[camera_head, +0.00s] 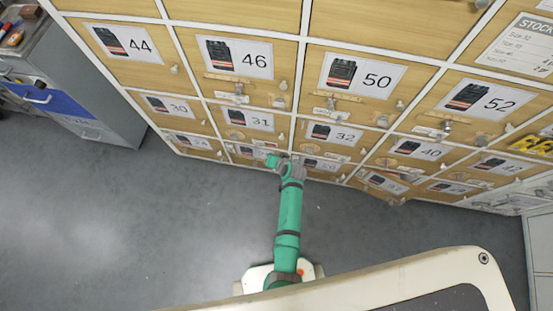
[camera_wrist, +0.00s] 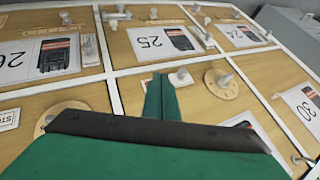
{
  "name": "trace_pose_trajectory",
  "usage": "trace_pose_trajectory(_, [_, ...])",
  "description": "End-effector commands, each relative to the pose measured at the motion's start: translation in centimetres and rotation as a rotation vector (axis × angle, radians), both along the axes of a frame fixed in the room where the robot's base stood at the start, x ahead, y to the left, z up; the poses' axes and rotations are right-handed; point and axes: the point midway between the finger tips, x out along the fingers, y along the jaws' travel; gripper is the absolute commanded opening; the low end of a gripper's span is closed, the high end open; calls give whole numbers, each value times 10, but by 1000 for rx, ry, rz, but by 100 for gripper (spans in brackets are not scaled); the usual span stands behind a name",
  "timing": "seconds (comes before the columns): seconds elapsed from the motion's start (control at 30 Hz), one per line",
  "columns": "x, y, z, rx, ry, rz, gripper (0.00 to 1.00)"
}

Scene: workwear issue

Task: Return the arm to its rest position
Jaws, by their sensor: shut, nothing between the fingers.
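My green arm (camera_head: 288,215) reaches up from its base toward the lower rows of a wooden locker wall (camera_head: 230,110). My gripper (camera_head: 272,161) is in front of the bottom labelled row, partly covering the labels there. In the wrist view my gripper (camera_wrist: 161,98) shows as a narrow green pair of fingers, shut with nothing between them. Behind it are doors with label 25 (camera_wrist: 160,41), label 26 (camera_wrist: 40,60) and label 24 (camera_wrist: 240,36). Whether the fingertips touch a door cannot be told.
Small knobs (camera_head: 238,89) and latches stick out from the doors. A grey workbench with a blue drawer (camera_head: 47,98) stands at the left. A pale machine edge (camera_head: 420,277) crosses the lower right. The grey floor (camera_head: 130,220) to the left of the arm is clear.

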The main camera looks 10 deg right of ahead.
Motion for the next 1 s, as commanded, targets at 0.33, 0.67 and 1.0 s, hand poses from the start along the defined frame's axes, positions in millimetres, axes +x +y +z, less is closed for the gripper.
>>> trace_pose_trajectory(0.33, [-25,-10,30,-1,1,-4,0])
trace_pose_trajectory(0.67, [-28,-9,33,-1,1,-2,0])
trace_pose_trajectory(1.0, [-94,-10,37,-140,-62,-4,0])
